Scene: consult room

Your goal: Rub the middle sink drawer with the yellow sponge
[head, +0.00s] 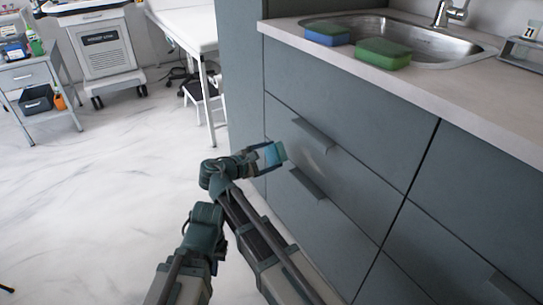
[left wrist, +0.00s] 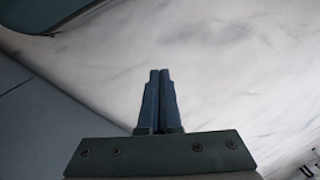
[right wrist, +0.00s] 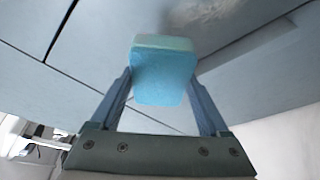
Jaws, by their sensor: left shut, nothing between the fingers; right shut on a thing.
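The middle sink drawer (head: 350,175) is a grey front with a bar handle (head: 313,135). A pale smudge (head: 326,147) shows by that handle; a pale patch also shows in the right wrist view (right wrist: 205,12). My right gripper (head: 266,157) is shut on a light blue sponge (right wrist: 163,78) with a greenish pad. No clearly yellow sponge is visible. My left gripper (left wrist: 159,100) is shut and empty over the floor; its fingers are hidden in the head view.
A blue sponge with a green top (head: 326,34) and a green sponge (head: 383,53) lie on the counter (head: 440,95) beside the sink (head: 440,45). A lower drawer handle (head: 307,183) sticks out.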

